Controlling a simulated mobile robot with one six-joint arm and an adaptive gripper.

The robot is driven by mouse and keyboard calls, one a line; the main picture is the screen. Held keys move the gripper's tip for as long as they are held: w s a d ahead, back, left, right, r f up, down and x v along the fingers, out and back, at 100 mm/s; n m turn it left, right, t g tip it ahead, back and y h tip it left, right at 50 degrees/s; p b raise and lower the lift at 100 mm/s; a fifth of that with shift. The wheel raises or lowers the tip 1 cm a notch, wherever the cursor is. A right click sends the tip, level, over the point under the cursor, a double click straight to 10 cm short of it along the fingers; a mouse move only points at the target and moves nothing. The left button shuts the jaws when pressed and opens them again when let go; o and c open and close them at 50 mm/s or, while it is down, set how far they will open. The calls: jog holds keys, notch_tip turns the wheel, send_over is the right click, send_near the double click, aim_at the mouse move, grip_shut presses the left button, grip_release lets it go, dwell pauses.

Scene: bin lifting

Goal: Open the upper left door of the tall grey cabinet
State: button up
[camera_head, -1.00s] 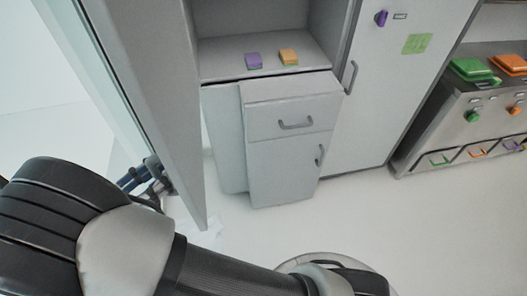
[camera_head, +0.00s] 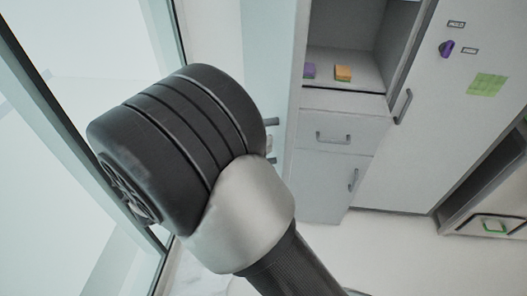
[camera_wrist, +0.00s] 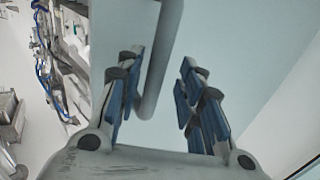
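The tall grey cabinet (camera_head: 330,125) stands at centre right in the head view. Its upper left compartment is uncovered, and the upper left door (camera_head: 268,60) stands swung out to the left, seen at a steep angle. In the wrist view, the pale door face (camera_wrist: 225,40) fills the middle, with its grey bar handle (camera_wrist: 160,60) running down between my fingers. My gripper (camera_wrist: 160,68) is open; the handle is between the blue-padded fingers, nearer the left ones, with a gap on the right. In the head view, my arm hides most of the gripper.
A purple block (camera_head: 310,71) and an orange block (camera_head: 343,73) lie on the compartment floor. Below are a drawer (camera_head: 345,130) and a lower door (camera_head: 325,185). A tall right door (camera_head: 430,120) is shut. A glass partition with a dark frame (camera_head: 75,130) stands close at the left.

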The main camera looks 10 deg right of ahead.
jog(key=shift+w+d, duration=0.15)
jog(key=shift+d, duration=0.95)
jog(key=w+a+p, duration=0.1)
jog(key=a+p, duration=0.1)
jog(key=a, duration=1.8)
jog(key=shift+p, duration=0.4)
dwell(0.3)
jog(key=shift+w, duration=0.1)
jog(key=shift+c, duration=0.6)
